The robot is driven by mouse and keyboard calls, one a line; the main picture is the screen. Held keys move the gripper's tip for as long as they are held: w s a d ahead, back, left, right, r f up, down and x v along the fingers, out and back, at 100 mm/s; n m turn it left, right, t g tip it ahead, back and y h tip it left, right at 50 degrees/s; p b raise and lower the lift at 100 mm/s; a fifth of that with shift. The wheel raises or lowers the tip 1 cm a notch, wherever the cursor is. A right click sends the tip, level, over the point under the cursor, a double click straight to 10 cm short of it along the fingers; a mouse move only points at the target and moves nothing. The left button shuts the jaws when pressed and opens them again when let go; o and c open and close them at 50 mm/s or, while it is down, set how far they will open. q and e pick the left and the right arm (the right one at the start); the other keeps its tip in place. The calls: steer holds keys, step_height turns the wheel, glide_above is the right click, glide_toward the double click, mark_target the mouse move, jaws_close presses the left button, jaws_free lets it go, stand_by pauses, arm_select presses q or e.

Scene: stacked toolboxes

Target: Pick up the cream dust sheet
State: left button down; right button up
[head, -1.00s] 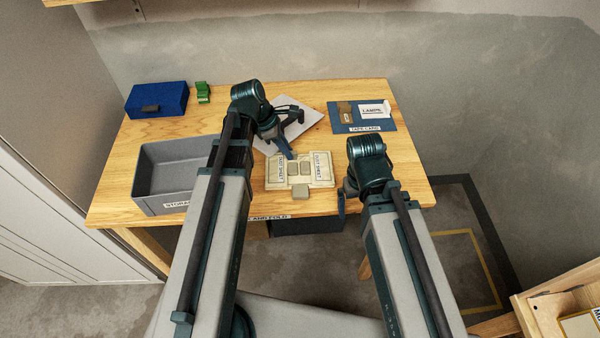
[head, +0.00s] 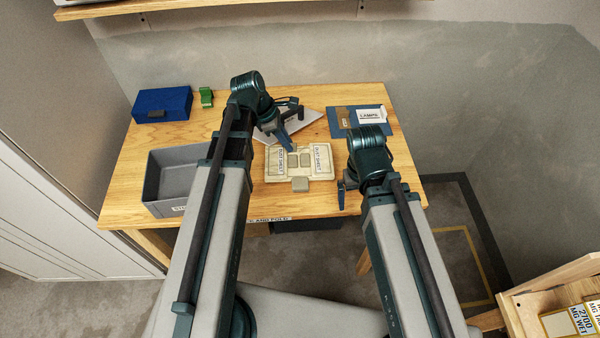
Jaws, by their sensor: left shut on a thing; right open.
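The cream dust sheet (head: 326,172) lies folded on the wooden table near its front middle, with two "DUST SHEET" labels and a small tab at its front edge. My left gripper (head: 289,146) reaches over the sheet's back left part. It is shut on the sheet there; the exact grip is small and partly hidden by the finger. The sheet still appears to lie on or very near the table. My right gripper (head: 341,194) is open and empty at the right of the sheet, near the table's front edge, partly hidden by its own wrist.
A grey storage bin (head: 165,209) stands left on the table (head: 232,97). A blue case (head: 162,104) and a green item (head: 206,97) are behind it. A pale flat item (head: 303,127) lies behind the sheet. A blue card (head: 343,122) with a lamps box (head: 372,115) is back right.

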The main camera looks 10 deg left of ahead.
arm_select(q)
steer(key=shift+r+p, duration=2.7)
steer(key=shift+r, duration=0.25)
steer(key=shift+a, duration=0.1)
